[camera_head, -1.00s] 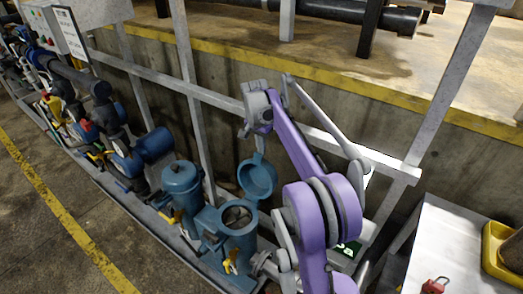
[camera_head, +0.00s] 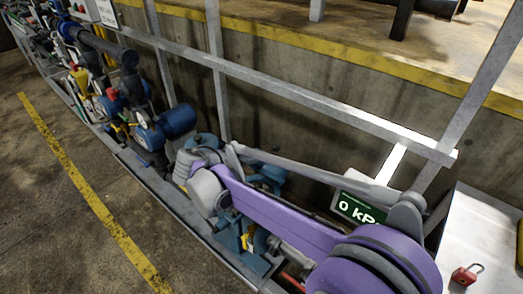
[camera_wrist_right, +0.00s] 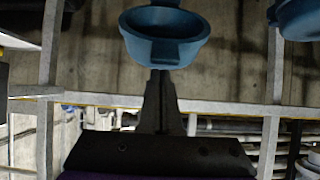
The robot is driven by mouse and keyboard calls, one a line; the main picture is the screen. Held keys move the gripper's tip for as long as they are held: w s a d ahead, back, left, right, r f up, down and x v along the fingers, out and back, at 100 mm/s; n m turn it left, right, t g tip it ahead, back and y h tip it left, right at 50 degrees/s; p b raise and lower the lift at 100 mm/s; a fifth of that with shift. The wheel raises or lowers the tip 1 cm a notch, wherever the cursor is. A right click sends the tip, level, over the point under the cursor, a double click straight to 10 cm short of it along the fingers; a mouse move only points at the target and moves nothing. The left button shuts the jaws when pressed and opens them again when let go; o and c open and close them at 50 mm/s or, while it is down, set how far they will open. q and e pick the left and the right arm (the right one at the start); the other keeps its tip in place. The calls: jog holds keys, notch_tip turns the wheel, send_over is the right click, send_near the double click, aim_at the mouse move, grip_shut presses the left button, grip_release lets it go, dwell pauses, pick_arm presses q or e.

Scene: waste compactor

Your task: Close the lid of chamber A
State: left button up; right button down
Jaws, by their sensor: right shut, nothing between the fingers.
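A blue round lid (camera_wrist_right: 165,50) hangs at the top centre of the right wrist view. My right gripper (camera_wrist_right: 161,80) is shut and empty, with its dark fingertips at the lid's lower edge in that view; I cannot tell whether they touch. In the head view my purple and grey right arm reaches over the blue-green chambers. It hides most of the chamber body (camera_head: 228,236) and the lid, so I cannot tell the lid's angle there. No chamber label is readable. My left gripper is not in view.
A grey rail frame (camera_head: 300,96) runs behind the chambers, before a concrete wall. A green "0 kPa" display (camera_head: 358,210) is right of them. Blue pipework (camera_head: 150,133) stands to the left. A red padlock (camera_head: 464,276) lies on a white table. The floor in front is clear.

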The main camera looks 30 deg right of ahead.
jog(key=a+f+h+b, duration=0.1)
jog(key=a+f+b, duration=0.1)
jog(key=f, duration=0.1)
jog(key=s+a+f+h+b, duration=0.1)
jog(key=a+f+b, duration=0.1)
jog(key=a+f, duration=0.1)
jog(key=s+a+f+b, duration=0.1)
jog(key=a+f+b, duration=0.1)
jog(key=f, duration=0.2)
jog(key=shift+a+f+t+h, duration=0.25)
jog(key=shift+a+t+h, duration=0.05)
jog(key=shift+t+h, duration=0.1)
jog(key=shift+s+a+f, duration=0.15)
jog(key=shift+a+f, duration=0.05)
jog(key=shift+f, duration=0.5)
